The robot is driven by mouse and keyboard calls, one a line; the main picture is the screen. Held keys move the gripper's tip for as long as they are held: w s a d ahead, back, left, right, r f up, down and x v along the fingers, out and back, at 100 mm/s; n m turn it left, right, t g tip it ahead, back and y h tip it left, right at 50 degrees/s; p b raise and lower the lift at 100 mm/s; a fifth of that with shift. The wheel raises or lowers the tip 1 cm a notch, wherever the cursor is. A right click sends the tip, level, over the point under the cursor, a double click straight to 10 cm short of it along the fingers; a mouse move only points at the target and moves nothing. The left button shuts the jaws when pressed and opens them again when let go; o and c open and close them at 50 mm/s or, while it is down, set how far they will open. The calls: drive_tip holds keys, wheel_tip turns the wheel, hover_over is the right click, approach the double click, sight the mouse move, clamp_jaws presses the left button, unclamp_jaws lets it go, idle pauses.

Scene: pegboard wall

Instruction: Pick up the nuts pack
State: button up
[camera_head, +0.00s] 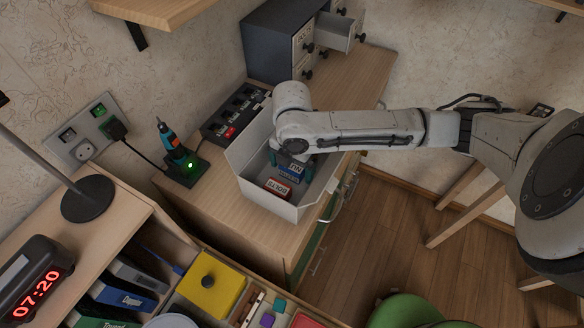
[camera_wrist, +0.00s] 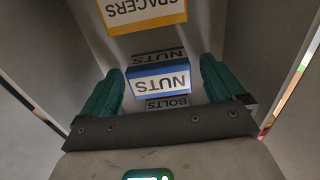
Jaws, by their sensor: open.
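The nuts pack (camera_wrist: 158,82) is a small blue box with a white label reading NUTS in the wrist view. In the head view, a blue pack (camera_head: 289,173) lies in the open grey box (camera_head: 248,165). My gripper (camera_wrist: 162,70) is open, with its green fingers on either side of the nuts pack and visible gaps to it. In the head view, my gripper (camera_head: 292,164) reaches down inside the box from above. My wrist hides part of the box's interior.
A yellow SPACERS pack (camera_wrist: 142,12) and a BOLTS label (camera_wrist: 167,102) are close to the nuts pack. A red pack (camera_head: 277,187) lies beside the blue one. The box walls surround my gripper.

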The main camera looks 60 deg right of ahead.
drive_tip(key=shift+f, duration=0.1)
drive_tip(key=c, duration=1.1)
